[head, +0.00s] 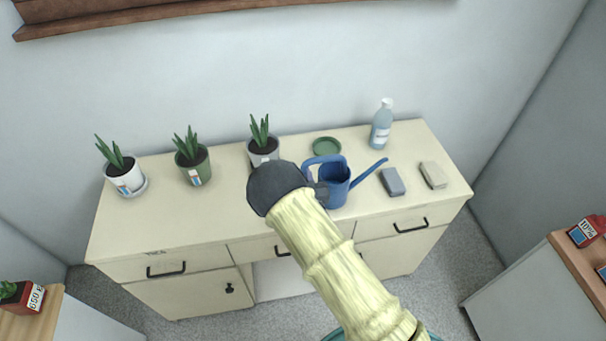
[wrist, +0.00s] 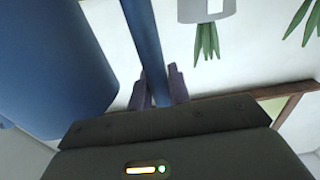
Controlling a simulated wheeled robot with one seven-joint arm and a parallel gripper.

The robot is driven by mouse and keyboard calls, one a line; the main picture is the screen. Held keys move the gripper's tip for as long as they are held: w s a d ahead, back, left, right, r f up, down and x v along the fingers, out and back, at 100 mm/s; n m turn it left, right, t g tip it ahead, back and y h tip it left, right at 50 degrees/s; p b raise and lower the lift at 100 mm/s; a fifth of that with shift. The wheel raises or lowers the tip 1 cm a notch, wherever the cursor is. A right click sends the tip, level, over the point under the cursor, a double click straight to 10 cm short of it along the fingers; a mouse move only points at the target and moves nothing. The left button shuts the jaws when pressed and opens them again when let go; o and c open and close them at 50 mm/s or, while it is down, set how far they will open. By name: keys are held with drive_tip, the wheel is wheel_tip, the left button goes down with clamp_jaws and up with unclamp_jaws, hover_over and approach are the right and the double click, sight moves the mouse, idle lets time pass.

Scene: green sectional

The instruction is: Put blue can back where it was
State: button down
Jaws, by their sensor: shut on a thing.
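The blue can (head: 337,188) is a watering can with a loop handle on the left and a long spout pointing right. It appears upright over the front middle-right of the cream cabinet top (head: 225,215); I cannot tell whether its base touches. My gripper (wrist: 158,88) is shut on the can's handle (wrist: 148,40), with one finger on each side of it. The can's body also fills the left of the wrist view (wrist: 55,60). In the head view my wrist hides part of the gripper.
A green saucer (head: 327,147) lies behind the can. A grey potted plant (head: 263,156) stands behind my wrist, with green (head: 194,168) and white (head: 126,180) pots farther left. A spray bottle (head: 381,126), blue-grey block (head: 392,182) and beige block (head: 433,175) are right. The left front top is clear.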

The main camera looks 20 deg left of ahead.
drive_tip(key=shift+f, duration=0.35)
drive_tip(key=c, duration=1.3)
unclamp_jaws()
drive_tip(key=b+v, duration=0.4)
drive_tip(key=v, duration=0.8)
drive_tip(key=shift+s, duration=0.1)
